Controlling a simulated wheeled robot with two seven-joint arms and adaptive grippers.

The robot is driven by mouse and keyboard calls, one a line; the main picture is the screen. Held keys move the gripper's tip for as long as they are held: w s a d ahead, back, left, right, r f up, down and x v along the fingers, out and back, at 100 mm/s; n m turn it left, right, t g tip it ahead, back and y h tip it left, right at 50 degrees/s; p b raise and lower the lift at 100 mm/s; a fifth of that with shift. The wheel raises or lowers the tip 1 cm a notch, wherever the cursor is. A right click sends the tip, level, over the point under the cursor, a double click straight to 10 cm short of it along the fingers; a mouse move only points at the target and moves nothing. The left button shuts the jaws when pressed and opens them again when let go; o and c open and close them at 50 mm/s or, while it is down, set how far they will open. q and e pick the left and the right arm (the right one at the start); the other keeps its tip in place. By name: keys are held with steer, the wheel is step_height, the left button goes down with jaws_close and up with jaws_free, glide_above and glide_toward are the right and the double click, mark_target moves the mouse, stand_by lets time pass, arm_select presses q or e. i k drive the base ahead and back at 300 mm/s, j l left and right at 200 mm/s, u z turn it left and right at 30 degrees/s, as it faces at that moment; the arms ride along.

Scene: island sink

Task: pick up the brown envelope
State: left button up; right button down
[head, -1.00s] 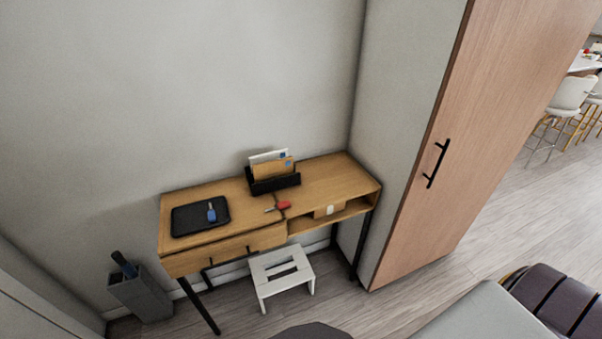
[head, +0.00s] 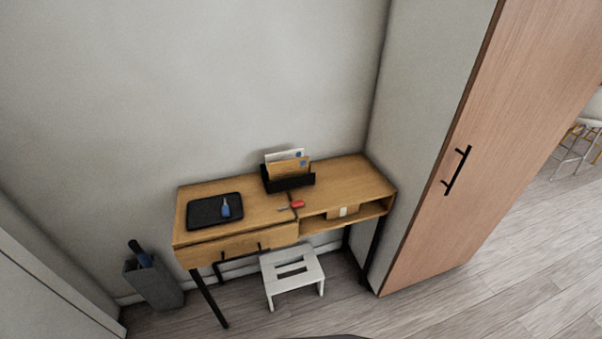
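The brown envelope (head: 290,168) stands upright in a black letter holder (head: 289,183) at the back of a wooden desk (head: 345,181). A white envelope (head: 284,155) stands behind it in the same holder. The holder hides the brown envelope's lower part. Neither of my grippers shows in the head view.
A black tray (head: 200,214) with a blue-tagged item lies on the desk's left; a red-handled item (head: 297,204) lies near the middle. A white step stool (head: 291,277) stands in front below. A grey bin (head: 155,285) is at left, a tall wooden cabinet (head: 440,230) at right.

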mark_target(291, 167)
steer(key=i+j+z, duration=0.25)
steer(key=j, duration=0.2)
steer(key=i+j+z, duration=0.1)
steer(key=j+z, duration=0.15)
steer(key=j, duration=0.25)
steer(key=i+j+z, duration=0.1)
steer(key=j+z, duration=0.15)
steer(key=j, duration=0.25)
steer(key=j+z, duration=0.25)
steer(key=j, duration=0.3)
